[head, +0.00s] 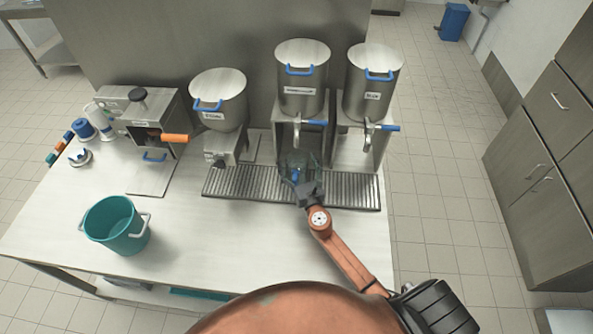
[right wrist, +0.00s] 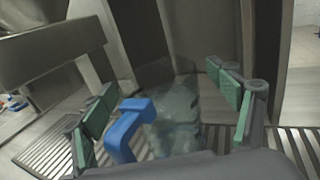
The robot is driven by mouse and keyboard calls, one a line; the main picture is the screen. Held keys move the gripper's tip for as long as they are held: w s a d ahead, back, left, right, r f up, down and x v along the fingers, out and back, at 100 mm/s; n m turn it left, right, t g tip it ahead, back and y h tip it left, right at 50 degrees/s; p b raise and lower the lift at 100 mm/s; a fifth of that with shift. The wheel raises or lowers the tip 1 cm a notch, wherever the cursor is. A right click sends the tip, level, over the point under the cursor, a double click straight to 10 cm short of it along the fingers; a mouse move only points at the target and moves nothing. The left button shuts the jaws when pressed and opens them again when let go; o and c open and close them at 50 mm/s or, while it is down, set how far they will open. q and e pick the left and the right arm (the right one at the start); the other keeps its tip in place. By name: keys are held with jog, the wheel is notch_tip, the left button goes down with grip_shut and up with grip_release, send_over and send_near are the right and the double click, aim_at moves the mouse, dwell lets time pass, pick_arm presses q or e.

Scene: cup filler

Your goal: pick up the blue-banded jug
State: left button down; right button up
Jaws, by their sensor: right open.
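A clear jug (head: 299,158) stands on the slatted drip tray (head: 230,183), in the bay under the middle dispenser. Its see-through body (right wrist: 178,112) and a bent blue handle-like part (right wrist: 124,128) show in the right wrist view. I cannot make out a separate band. My right gripper (head: 298,178) is at the front of the jug. In the right wrist view the open gripper (right wrist: 168,110) has its green-padded fingers spread to either side of the jug and blue part, with gaps visible. My left gripper is not in view.
Three steel pots with blue handles, including the middle pot (head: 302,80), stand along the back of the counter. A teal bucket (head: 116,226) sits at the front left. A steel machine (head: 150,125) with an orange handle stands at the left. The counter front is mostly clear.

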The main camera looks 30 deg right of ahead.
jog(key=c, duration=1.9)
jog(key=shift+o, duration=0.2)
jog(key=shift+r, duration=0.1)
jog(key=shift+s+a+r+p, duration=0.15)
jog(key=shift+r+p, duration=0.25)
jog(key=shift+r, duration=0.1)
notch_tip(320, 180, up, 6)
jog(key=p, duration=0.4)
jog(key=s+a+b, duration=0.1)
jog(key=s+a, duration=0.4)
jog(key=s, duration=0.3)
jog(key=s+a+b, duration=0.1)
jog(key=s+a, duration=0.4)
jog(key=s, duration=0.3)
jog(key=shift+s+a, duration=0.15)
jog(key=shift+s, duration=0.2)
